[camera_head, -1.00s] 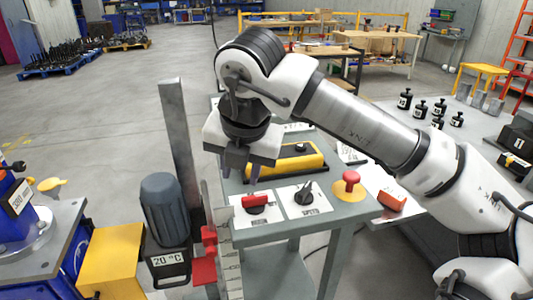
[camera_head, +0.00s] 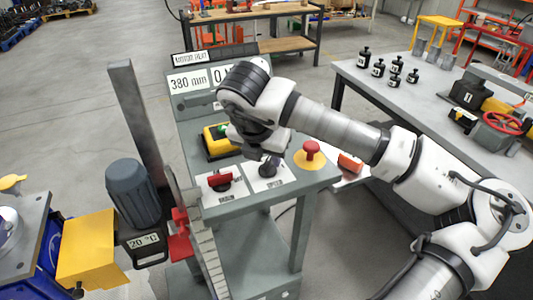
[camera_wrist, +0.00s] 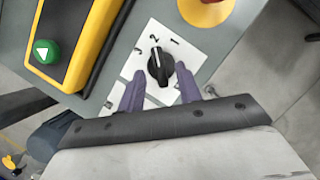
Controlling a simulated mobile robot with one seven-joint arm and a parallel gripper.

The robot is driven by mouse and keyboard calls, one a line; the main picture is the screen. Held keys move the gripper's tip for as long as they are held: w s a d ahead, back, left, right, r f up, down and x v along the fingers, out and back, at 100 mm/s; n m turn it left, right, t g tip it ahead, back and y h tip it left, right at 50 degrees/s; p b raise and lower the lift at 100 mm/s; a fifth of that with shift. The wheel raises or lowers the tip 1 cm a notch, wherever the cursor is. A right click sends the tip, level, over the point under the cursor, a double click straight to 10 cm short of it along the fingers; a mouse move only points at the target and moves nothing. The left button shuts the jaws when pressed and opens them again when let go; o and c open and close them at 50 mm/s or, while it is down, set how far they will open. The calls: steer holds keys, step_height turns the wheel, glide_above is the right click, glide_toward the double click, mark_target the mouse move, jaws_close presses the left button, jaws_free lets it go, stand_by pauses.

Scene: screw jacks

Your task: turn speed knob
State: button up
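The speed knob (camera_wrist: 160,66) is black with a white pointer line, on a white plate marked with numbers. In the wrist view its line points roughly at the 2. My gripper (camera_wrist: 159,74) is open, with one purple finger on each side of the knob; I cannot tell whether they touch it. In the head view the knob's plate (camera_head: 270,181) shows at the front of the grey control panel (camera_head: 240,200), and my gripper (camera_head: 264,153) is over it, its fingers partly hidden.
A red-handled switch (camera_head: 221,181) is left of the knob. A red mushroom button (camera_head: 311,149) on yellow is right. A yellow box (camera_head: 217,141) with a green button (camera_wrist: 45,50) lies behind. A grey motor (camera_head: 133,192) stands left of the panel.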

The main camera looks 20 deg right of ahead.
steer(key=shift+x, duration=1)
jaws_close()
